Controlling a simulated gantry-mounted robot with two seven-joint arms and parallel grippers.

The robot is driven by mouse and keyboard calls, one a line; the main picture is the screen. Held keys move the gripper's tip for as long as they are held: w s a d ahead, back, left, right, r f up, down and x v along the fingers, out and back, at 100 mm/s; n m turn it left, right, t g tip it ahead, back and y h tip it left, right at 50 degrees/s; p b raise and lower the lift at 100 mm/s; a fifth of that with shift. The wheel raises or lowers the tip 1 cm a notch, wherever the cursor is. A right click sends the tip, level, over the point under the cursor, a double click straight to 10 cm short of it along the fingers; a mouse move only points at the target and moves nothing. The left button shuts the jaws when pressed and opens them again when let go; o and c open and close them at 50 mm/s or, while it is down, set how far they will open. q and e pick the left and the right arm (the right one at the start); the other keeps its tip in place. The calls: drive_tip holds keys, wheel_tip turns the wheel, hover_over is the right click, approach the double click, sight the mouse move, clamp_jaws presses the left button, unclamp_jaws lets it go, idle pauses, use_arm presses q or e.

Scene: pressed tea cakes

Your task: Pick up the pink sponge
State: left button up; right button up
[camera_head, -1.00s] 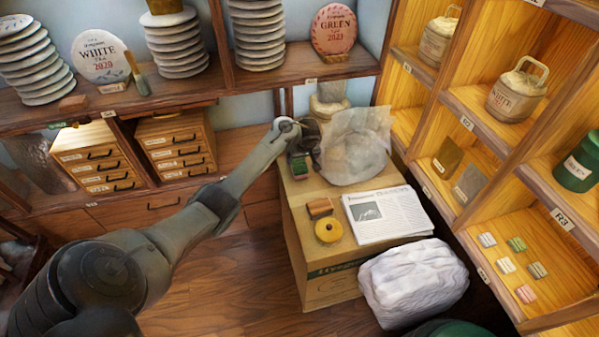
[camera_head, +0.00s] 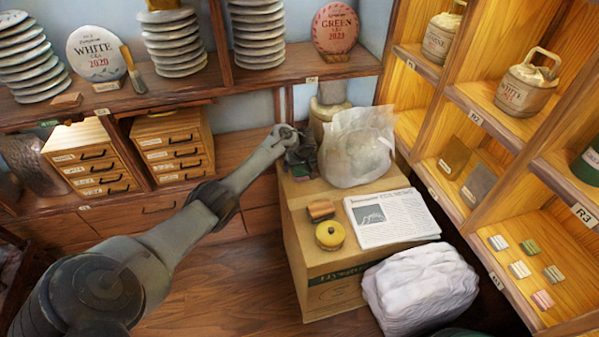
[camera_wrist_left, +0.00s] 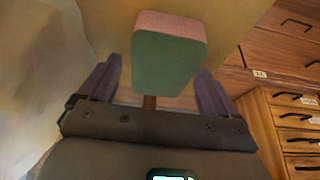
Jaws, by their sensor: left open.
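The sponge (camera_wrist_left: 170,52) is a block with a speckled pink side and a green face. In the left wrist view it sits ahead of my left gripper (camera_wrist_left: 153,78), between the lines of the two spread fingers, with a gap on each side. In the head view my left gripper (camera_head: 301,160) is at the far left corner of the cardboard box top (camera_head: 302,192), beside the clear plastic bag, and largely hides the sponge. The left gripper is open and empty. My right gripper is not in view.
The translucent bag (camera_head: 357,147) stands close to the right of the gripper. A brown block (camera_head: 320,210), a yellow round item (camera_head: 330,235) and a newspaper (camera_head: 391,218) lie nearer on the box. A white wrapped bundle (camera_head: 420,288) is in front. Shelves (camera_head: 480,118) stand at right.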

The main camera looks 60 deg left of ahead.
use_arm(q)
drive_tip(key=shift+c, duration=0.3)
drive_tip(key=c, duration=1)
wheel_tip(320, 180, up, 9)
drive_tip(key=p, duration=0.5)
drive_tip(key=shift+r, duration=0.55)
